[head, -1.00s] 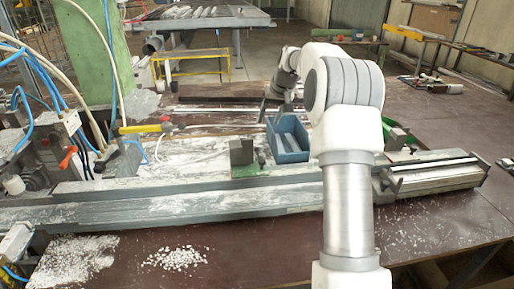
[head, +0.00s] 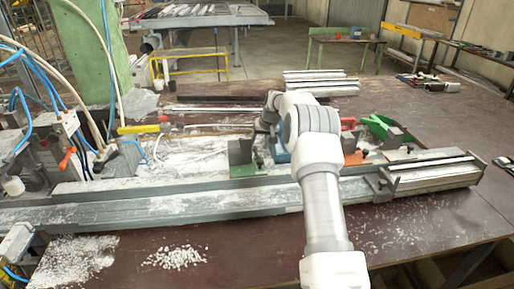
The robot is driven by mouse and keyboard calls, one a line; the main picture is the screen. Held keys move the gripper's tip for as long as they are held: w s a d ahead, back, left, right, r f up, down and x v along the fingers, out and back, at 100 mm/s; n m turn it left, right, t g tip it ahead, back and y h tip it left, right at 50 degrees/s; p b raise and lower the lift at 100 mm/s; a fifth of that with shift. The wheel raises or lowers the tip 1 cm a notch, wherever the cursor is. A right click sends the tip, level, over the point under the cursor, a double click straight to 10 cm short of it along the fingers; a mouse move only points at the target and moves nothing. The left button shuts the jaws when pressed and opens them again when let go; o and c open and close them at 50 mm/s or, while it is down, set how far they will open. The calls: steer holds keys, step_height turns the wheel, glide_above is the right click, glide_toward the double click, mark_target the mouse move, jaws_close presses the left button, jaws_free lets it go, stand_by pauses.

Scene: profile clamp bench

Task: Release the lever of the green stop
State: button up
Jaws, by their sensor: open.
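The green stop (head: 241,157) sits on the grey profile rail near the middle of the bench, a grey block on a green base. Its lever is small and dark at its right side; whether it is up or down cannot be told. My gripper (head: 264,128) is open, pointing down just behind and right of the green stop. Its fingertips are small and partly hidden, and I cannot tell whether they touch the lever.
To the right are an orange-red stop (head: 356,158) and a green object (head: 380,125).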

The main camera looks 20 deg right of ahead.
mark_target(256, 150)
steer(key=shift+x, duration=1.6)
steer(key=shift+c, duration=0.3)
jaws_close()
